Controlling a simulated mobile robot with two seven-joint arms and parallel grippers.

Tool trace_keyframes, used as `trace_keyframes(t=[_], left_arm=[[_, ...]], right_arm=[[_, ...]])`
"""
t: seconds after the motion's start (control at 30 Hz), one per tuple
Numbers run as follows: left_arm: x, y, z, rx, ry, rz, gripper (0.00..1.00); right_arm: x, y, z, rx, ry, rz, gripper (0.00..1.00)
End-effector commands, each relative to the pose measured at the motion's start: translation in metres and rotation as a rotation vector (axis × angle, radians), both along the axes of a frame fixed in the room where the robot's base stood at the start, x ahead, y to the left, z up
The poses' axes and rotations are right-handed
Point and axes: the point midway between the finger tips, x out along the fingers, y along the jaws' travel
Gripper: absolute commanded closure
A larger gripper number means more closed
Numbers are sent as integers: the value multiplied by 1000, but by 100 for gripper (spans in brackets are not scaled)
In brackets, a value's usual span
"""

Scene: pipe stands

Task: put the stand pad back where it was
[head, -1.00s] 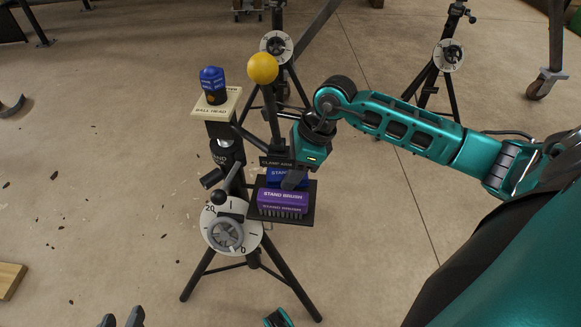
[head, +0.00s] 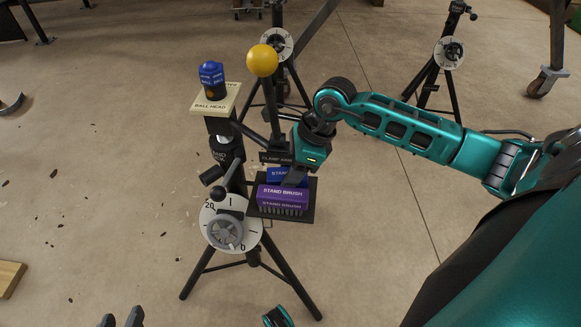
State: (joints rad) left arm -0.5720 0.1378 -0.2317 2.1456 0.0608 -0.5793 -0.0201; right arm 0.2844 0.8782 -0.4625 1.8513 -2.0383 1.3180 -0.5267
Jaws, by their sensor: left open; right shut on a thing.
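The stand pad appears to be the blue block (head: 280,174) with a partly covered label reading "STAN", at the back of the small dark tray (head: 307,208) on the pipe stand. A purple stand brush (head: 283,193) sits in front of it and hides its lower part. My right gripper (head: 294,180) reaches down over the tray and is shut on the blue block at its right side. Whether the block touches the tray floor is hidden. My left gripper (head: 122,318) is open and empty at the bottom left edge, well away from the tray.
A crank wheel (head: 226,232) with a numbered dial is left of the tray. A ball-head platform (head: 216,98) holding a blue-capped item (head: 211,76) stands behind it. A yellow ball (head: 262,60) tops a post near my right wrist. Open floor lies left.

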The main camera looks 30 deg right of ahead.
Motion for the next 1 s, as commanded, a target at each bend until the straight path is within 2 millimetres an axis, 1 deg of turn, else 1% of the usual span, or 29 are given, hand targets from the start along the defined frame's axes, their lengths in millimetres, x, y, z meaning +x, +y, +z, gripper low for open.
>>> trace_keyframes(t=[0.63,0.67,0.7,1.0], left_arm=[[1,-1,-4,-3,-7,-1,57],[1,-1,-4,-2,-7,-2,57],[1,-1,-4,-2,-6,-2,57],[0,-1,-4,-3,-6,-3,57]], right_arm=[[0,0,-14,-1,1,0,77],[0,0,-13,-1,1,0,51],[0,0,-13,-1,1,0,47],[0,0,-13,0,0,0,46]])
